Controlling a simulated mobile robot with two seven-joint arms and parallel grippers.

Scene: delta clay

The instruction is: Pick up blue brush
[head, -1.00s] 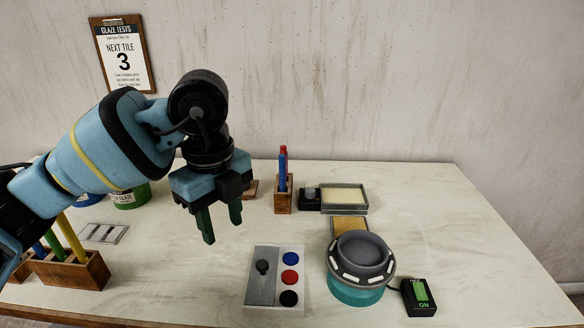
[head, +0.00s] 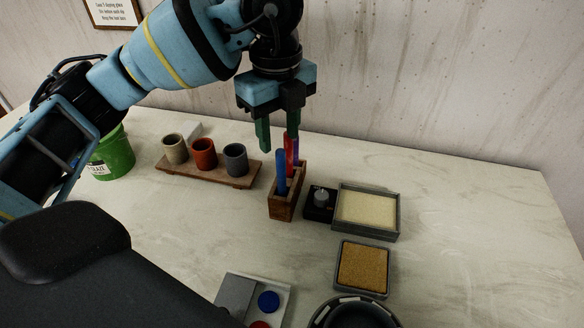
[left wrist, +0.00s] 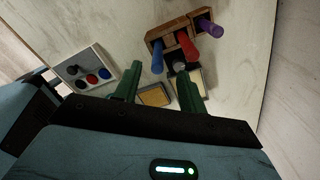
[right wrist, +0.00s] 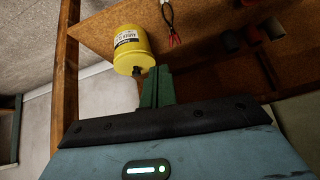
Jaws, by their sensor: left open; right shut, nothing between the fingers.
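The blue brush (head: 281,172) stands upright in a small wooden holder (head: 285,205) with a red one (head: 290,152) and a purple one (head: 296,150). In the left wrist view the blue brush (left wrist: 157,58) stands at one end of the holder (left wrist: 172,32), beside the red one (left wrist: 188,46). My left gripper (head: 279,146) is open and empty, with its fingers pointing down above and close to the brush tops. In the left wrist view its fingers (left wrist: 157,85) are apart with nothing between them. My right gripper (right wrist: 157,88) is shut and empty, away from the table top.
A dark box with a knob (head: 320,201) and a tray (head: 368,211) stand right of the holder. A wooden board with three cups (head: 205,155) is at left. A yellow container (right wrist: 131,48) hangs near my right gripper.

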